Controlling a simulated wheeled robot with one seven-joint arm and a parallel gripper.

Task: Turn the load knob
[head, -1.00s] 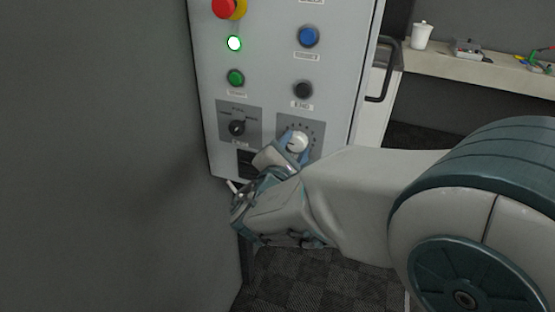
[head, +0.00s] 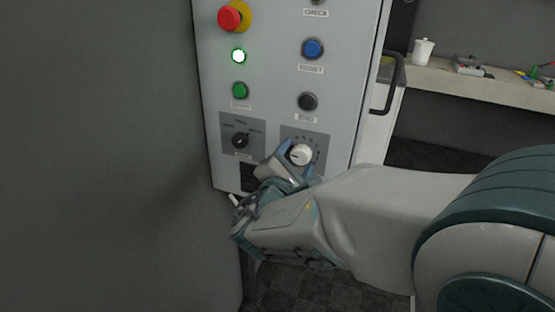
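The load knob (head: 301,154) is a round white knob with a small dark mark, on a grey dial plate at the lower right of the control panel. My gripper (head: 296,160) is at the knob from the lower left. One blue-grey fingertip is at the knob's upper left and the other at its lower right. The fingers stand apart, a little wider than the knob, and the knob's face shows between them. Whether either finger touches its side is hard to see.
A dark door handle (head: 391,85) sticks out right.

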